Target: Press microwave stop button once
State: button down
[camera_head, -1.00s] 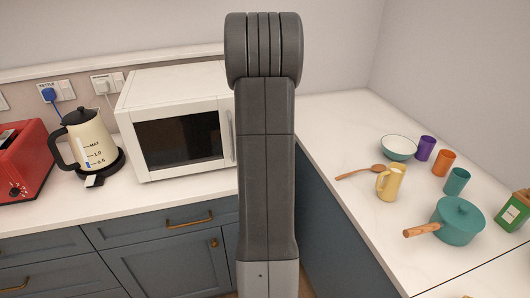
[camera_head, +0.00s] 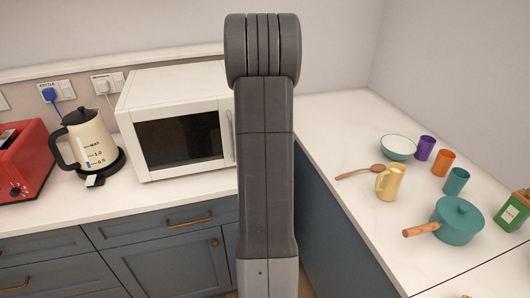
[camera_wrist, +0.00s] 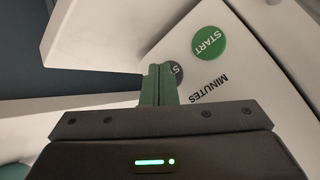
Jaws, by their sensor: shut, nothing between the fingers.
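The white microwave (camera_head: 175,90) stands on the counter against the back wall in the head view, its dark door facing out. My arm hides its right side, so the control panel does not show there. In the wrist view the panel (camera_wrist: 185,50) is close, with a round green START button (camera_wrist: 209,43) and the word MINUTES. A grey round button (camera_wrist: 178,72) with a letter S is partly hidden behind my fingers. My gripper (camera_wrist: 159,68) is shut and empty, its green fingertips overlapping that grey button in the picture. I cannot tell whether they touch it.
A cream kettle (camera_head: 84,140) and a red toaster (camera_head: 22,160) stand left of the microwave. On the right counter are a teal pot (camera_head: 459,222), a yellow jug (camera_head: 389,184), a bowl (camera_head: 398,148), a wooden spoon (camera_head: 358,172) and several cups.

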jog(key=shift+s+d+b, duration=0.25)
jog(key=shift+s+b, duration=0.35)
jog(key=shift+s, duration=0.15)
jog(key=shift+s+d+f+b, duration=0.1)
jog(key=shift+s+d+b, duration=0.1)
jog(key=shift+s+b, duration=0.35)
jog(key=shift+s+d+f+b, duration=0.1)
jog(key=shift+s+d+b, duration=0.1)
jog(key=shift+s+b, duration=0.35)
jog(key=s, duration=0.1)
jog(key=s+b, duration=0.1)
jog(key=shift+s+d+r, duration=0.2)
jog(key=shift+s+d, duration=0.1)
jog(key=shift+d, duration=0.1)
jog(key=shift+w, duration=0.1)
